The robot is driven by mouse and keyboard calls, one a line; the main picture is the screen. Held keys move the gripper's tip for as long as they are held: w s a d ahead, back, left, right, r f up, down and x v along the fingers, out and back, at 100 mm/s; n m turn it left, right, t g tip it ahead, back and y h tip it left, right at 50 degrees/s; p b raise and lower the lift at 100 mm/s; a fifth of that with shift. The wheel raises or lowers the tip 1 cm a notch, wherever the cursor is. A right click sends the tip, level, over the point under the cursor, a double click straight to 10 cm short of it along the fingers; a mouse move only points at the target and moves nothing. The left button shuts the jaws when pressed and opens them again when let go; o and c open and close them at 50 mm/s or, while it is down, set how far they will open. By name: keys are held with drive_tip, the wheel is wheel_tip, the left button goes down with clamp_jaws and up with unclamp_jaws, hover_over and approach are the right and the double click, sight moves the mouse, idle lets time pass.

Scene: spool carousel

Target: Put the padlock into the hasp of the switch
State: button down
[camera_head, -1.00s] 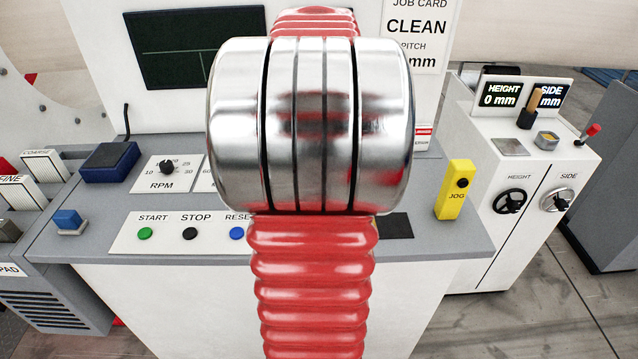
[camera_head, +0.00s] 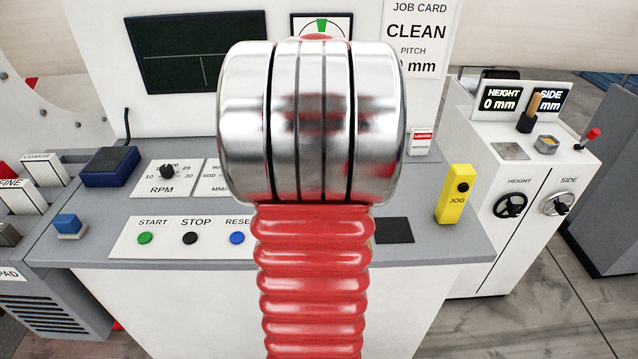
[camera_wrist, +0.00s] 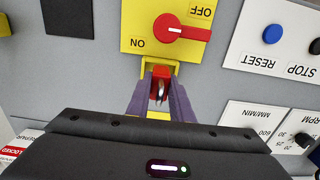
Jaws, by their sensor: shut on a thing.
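The switch (camera_wrist: 133,17) is a yellow plate in the wrist view, with ON and OFF upside down and a red handle (camera_wrist: 190,33) pointing right, just beside OFF. Its yellow hasp (camera_wrist: 146,67) stands at the plate's lower edge. My gripper (camera_wrist: 160,84) is shut on the red padlock (camera_wrist: 160,71), one purple finger on each side. The padlock is right at the hasp; I cannot tell whether its shackle passes through it. In the head view my own arm hides the switch, padlock and gripper.
The grey console top carries START, STOP and RESET buttons (camera_head: 237,238), an RPM dial (camera_head: 166,171) and a yellow JOG block (camera_head: 455,194). A small red-and-white LOCKED card (camera_head: 421,141) stands behind, right of my arm. A dark pad (camera_head: 395,230) lies on the console.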

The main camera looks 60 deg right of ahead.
drive_tip(key=shift+f, duration=0.35)
drive_tip(key=c, duration=1.6)
unclamp_jaws()
drive_tip(key=shift+o, duration=0.2)
wheel_tip(320, 180, up, 13)
drive_tip(key=shift+a+f, duration=0.1)
drive_tip(key=w+a+n+t+h, duration=0.1)
drive_tip(key=w+a+n, duration=0.3)
drive_tip(key=a, duration=0.6)
drive_tip(key=w+a+n+t, duration=0.1)
drive_tip(key=w+a+n, duration=0.1)
drive_tip(key=w+a, duration=0.7)
drive_tip(key=s+a+f+n+t, duration=0.1)
drive_tip(key=s+a+f+n, duration=0.1)
drive_tip(key=a, duration=0.9)
drive_tip(key=s+a+f+n+t+y, duration=0.1)
drive_tip(key=s+a+f+n+t, duration=0.1)
drive_tip(key=a, duration=1)
wheel_tip(320, 180, down, 2)
drive_tip(key=s+n, duration=0.1)
drive_tip(key=n, duration=0.1)
drive_tip(key=shift+a+f+n+t, duration=0.15)
drive_tip(key=shift+a+n+t, duration=0.15)
